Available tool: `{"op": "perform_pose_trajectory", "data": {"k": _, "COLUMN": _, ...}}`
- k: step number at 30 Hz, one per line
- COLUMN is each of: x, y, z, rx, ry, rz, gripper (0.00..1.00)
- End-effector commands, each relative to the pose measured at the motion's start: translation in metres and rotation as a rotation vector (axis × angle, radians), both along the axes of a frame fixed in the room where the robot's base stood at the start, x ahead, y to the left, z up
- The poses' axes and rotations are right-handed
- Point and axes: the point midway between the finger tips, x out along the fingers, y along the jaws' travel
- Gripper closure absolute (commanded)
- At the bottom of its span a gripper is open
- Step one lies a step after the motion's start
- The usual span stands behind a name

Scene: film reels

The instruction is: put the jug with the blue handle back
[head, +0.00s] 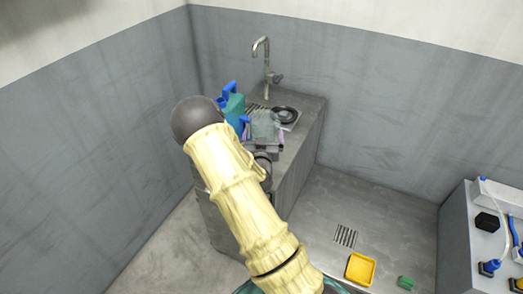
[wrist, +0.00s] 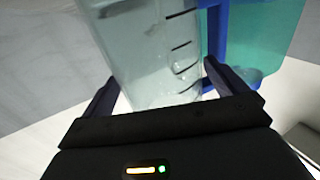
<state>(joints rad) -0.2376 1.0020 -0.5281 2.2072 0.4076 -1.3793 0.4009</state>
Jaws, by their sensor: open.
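A clear, greyish jug (head: 265,125) stands on the counter by the sink, with a blue handle (head: 245,122) at its left. In the wrist view the clear jug (wrist: 150,50) shows dark measuring marks and lies between the fingers of my gripper (wrist: 160,73). The gripper is open, one finger on either side of the jug; I cannot tell whether they touch it. The blue handle (wrist: 215,35) is by the right finger. A teal jug (head: 234,108) with blue parts stands behind and left; it also shows in the wrist view (wrist: 268,40).
A tap (head: 266,65) and a sink with a dark round thing (head: 285,115) are behind and right of the clear jug. A yellow tray (head: 360,269) and a green block (head: 405,283) lie low on the right. A grey unit (head: 485,240) stands far right.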

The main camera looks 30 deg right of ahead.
Motion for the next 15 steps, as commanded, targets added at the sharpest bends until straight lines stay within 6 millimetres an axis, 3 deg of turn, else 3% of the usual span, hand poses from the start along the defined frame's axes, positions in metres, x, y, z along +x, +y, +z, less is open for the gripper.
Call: {"op": "perform_pose_trajectory", "data": {"k": 15, "x": -0.081, "y": 0.046, "z": -0.001, "rx": 0.000, "ry": 0.000, "rz": 0.000, "gripper": 0.03}}
